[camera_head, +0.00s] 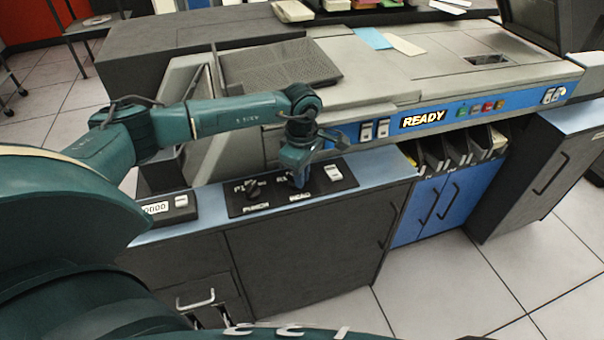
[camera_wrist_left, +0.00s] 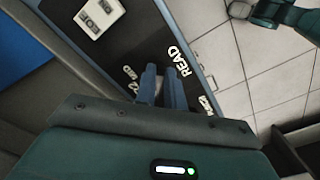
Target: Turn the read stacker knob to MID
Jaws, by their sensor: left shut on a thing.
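The black control panel (camera_head: 236,208) lies on the blue-grey ledge of the machine, with PUNCH and READ labels. My left gripper (camera_head: 297,181) points down over the READ side of the panel. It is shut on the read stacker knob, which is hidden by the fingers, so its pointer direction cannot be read. In the left wrist view the fingers (camera_wrist_left: 162,85) are close together beside the READ label (camera_wrist_left: 178,62). The position markings around the knob are partly covered. The punch knob (camera_head: 254,186) stands to the left. My right gripper is not in view.
A white switch block (camera_head: 333,173) is on the panel right of the gripper; it also shows in the left wrist view (camera_wrist_left: 99,17). A counter box (camera_head: 168,207) stands left of the panel. The READY display (camera_head: 422,119) and card stackers (camera_head: 455,148) are to the right.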

